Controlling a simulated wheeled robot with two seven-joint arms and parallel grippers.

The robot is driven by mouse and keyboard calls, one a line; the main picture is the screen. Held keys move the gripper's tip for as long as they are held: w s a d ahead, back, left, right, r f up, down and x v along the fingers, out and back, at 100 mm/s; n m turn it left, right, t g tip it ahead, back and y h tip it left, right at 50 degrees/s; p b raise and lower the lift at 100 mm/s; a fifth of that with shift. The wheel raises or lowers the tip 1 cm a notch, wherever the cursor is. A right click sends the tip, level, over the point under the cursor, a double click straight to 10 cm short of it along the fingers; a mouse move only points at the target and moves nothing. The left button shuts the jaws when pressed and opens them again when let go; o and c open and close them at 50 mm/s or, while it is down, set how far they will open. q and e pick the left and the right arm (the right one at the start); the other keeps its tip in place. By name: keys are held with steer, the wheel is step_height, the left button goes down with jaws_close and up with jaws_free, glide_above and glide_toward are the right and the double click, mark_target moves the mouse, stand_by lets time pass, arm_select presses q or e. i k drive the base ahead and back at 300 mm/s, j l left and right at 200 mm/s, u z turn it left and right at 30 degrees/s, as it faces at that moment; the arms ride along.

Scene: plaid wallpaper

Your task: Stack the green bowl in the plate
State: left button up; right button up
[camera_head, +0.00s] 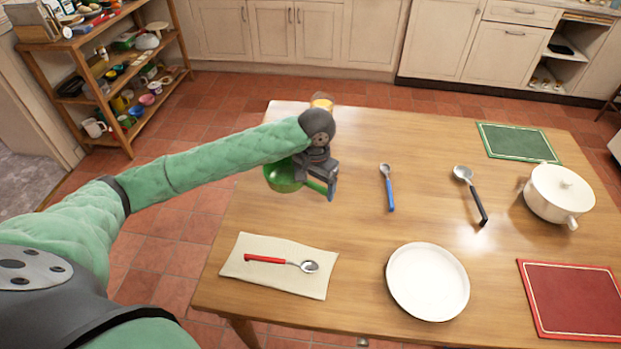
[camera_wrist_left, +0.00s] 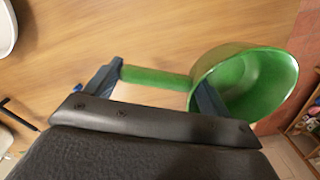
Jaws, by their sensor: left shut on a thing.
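The green bowl (camera_head: 284,178) is near the left edge of the wooden table in the head view, partly hidden behind my left arm. My left gripper (camera_head: 326,184) is shut on a green bar-like part that sticks out from the bowl's side. In the left wrist view this part lies between the two fingers (camera_wrist_left: 157,80), and the bowl (camera_wrist_left: 245,85) opens to the right, tilted. I cannot tell if the bowl touches the table. The white round plate (camera_head: 428,282) lies empty at the front of the table, to the right of the bowl. My right gripper is not in view.
A cream napkin (camera_head: 240,268) holds a red-handled spoon (camera_head: 280,262). Green (camera_head: 518,142) and red (camera_head: 573,298) mats lie at right. An orange-topped object (camera_head: 322,101) is behind my wrist.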

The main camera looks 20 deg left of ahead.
mark_target(411, 274)
steer(key=z, duration=0.85)
steer(key=k+z, duration=0.45)
steer(key=k, duration=0.6)
